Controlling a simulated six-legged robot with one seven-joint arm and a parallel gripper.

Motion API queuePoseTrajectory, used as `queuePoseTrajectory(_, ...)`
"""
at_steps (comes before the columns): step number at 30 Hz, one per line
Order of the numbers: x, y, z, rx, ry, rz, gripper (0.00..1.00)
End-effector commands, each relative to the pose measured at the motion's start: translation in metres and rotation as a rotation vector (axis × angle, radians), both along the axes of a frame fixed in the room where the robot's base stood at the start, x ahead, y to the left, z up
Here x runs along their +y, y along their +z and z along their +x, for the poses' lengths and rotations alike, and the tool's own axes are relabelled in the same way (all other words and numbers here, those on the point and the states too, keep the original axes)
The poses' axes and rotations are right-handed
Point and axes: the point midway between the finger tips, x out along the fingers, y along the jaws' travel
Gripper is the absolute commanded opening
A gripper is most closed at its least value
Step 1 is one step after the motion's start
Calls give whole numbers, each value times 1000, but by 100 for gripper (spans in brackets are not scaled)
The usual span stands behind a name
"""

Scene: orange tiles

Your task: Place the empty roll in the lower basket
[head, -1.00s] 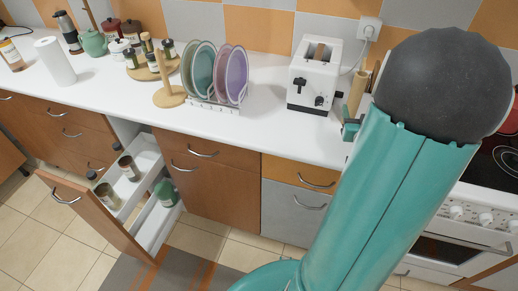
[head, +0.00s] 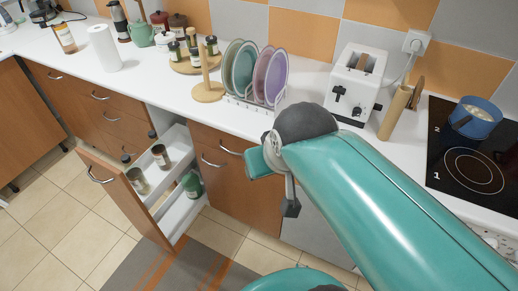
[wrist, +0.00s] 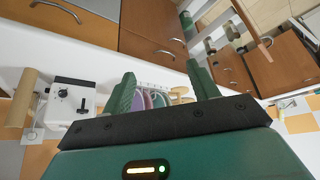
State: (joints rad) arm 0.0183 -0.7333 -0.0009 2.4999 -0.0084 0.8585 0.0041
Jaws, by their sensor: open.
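The empty roll, a brown cardboard tube (head: 395,112), stands upright on the white counter just right of the toaster. In the wrist view the tube (wrist: 22,98) is at the far left, apart from my gripper. My gripper (wrist: 162,88) is open, with nothing between its two green fingers. In the head view my arm hides most of it. The lower basket (head: 181,220) is the bottom white tier of the pulled-out cabinet unit at left. It holds a green-lidded jar (head: 192,185). The upper basket (head: 172,142) above it holds spice jars.
The white toaster (head: 355,86), plate rack (head: 250,100) and wooden roll stand (head: 207,88) stand along the counter. A blue pot (head: 474,118) is on the black hob at right. The unit's wooden front (head: 125,198) juts over the floor. Floor left of it is clear.

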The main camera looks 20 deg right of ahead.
Motion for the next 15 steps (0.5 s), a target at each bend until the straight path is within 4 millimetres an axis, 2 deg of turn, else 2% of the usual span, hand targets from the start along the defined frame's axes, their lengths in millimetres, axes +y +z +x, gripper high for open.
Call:
queuePoseTrajectory(3, 8, 1, -10, 25, 24, 6, 63)
queuePoseTrajectory(8, 6, 1, -9, 28, 18, 10, 63)
queuePoseTrajectory(11, 0, 8, -1, 41, -22, 38, 63)
queuePoseTrajectory(15, -27, 32, 27, 86, -167, 137, 63)
